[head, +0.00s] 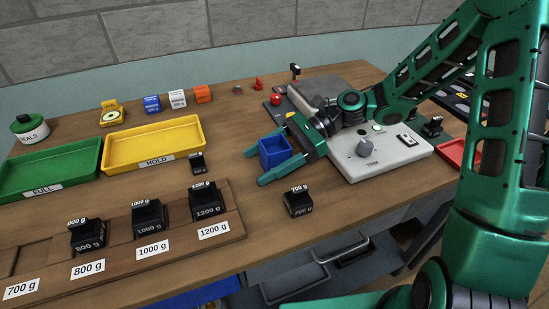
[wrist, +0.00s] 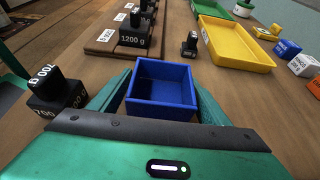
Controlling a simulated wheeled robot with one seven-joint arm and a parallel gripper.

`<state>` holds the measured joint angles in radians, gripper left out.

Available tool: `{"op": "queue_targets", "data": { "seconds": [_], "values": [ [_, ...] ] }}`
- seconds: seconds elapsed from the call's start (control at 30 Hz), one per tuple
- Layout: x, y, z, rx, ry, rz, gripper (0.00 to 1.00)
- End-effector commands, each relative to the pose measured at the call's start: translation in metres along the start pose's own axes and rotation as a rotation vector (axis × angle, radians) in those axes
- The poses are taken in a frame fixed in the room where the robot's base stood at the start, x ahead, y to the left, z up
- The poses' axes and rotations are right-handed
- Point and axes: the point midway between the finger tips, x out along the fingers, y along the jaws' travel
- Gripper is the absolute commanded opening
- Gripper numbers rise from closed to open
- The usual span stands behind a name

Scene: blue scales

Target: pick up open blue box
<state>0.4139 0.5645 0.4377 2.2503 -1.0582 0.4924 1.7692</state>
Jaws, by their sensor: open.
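The open blue box (head: 275,151) is a small square tray-like box, empty, on the wooden table near the scale. In the wrist view the blue box (wrist: 161,88) sits between the two green fingers, its open top facing up. My gripper (head: 262,167) is open, low over the table, with one finger on each side of the box. I cannot tell whether either finger touches it.
A black 700 g weight (head: 298,203) stands close to my gripper. A wooden rack (head: 226,222) holds black weights. Yellow (head: 156,146) and green (head: 45,173) trays lie left. A grey scale (head: 400,150) sits under my arm. Small blue, white and orange (head: 202,94) blocks stand behind.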

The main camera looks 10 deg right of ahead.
Motion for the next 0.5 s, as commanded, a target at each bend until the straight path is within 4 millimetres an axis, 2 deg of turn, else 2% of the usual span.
{"op": "queue_targets", "data": {
  "seconds": [0.3, 0.5],
  "values": [
    [0.0053, 0.0000, -0.0003, -0.001, 0.001, 0.000, 0.70],
    [0.0051, -0.0001, -0.0002, -0.001, 0.001, -0.001, 0.26]
  ]
}}
